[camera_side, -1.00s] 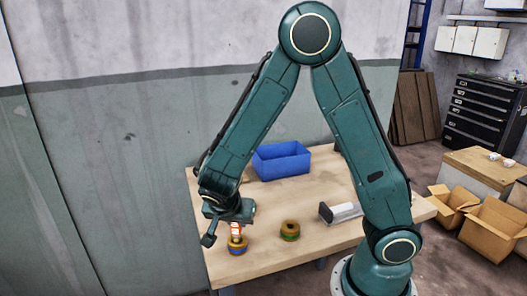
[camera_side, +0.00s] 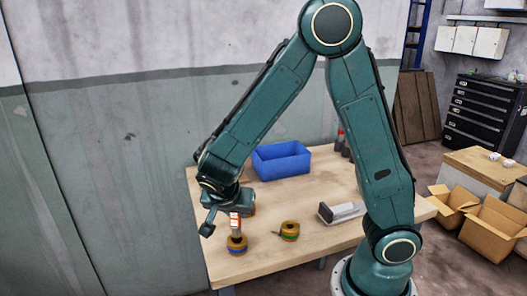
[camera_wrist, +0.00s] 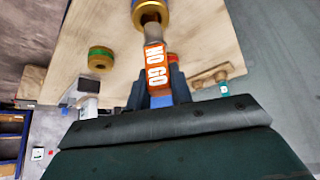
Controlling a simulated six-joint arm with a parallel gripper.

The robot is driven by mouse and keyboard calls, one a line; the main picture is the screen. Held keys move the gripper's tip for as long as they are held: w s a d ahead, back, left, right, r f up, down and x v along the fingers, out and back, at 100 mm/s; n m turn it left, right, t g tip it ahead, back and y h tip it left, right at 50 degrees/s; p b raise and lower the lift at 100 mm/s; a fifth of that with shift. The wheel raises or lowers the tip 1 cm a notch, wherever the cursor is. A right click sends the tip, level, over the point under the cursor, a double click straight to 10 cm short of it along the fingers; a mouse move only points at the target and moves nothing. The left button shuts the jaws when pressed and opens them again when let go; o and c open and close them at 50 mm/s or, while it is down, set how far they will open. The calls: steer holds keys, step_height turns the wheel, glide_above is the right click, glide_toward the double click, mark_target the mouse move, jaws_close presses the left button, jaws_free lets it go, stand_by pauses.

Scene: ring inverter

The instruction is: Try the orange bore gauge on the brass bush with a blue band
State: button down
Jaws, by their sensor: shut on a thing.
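My gripper (camera_side: 232,207) is shut on the orange bore gauge (camera_side: 234,220) and holds it upright, its grey end down. In the wrist view the gauge (camera_wrist: 154,65) reads "NO GO" and its grey end points at the brass bush. The brass bush with a blue band (camera_side: 237,248) stands on the bench right below the gauge; it also shows at the top edge of the wrist view (camera_wrist: 166,16). The gauge's lower end overlaps the bush's top in both views. I cannot tell whether the tip is inside the bore or just above it.
A second brass bush with a green band (camera_side: 290,231) stands to the right. A blue bin (camera_side: 282,160) stands at the back of the bench (camera_side: 262,266).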

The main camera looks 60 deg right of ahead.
steer(key=shift+r, duration=0.6)
steer(key=shift+r, duration=0.35)
steer(key=shift+r, duration=0.35)
steer(key=shift+r, duration=0.35)
steer(key=shift+r, duration=0.2)
steer(key=shift+w+f, duration=0.1)
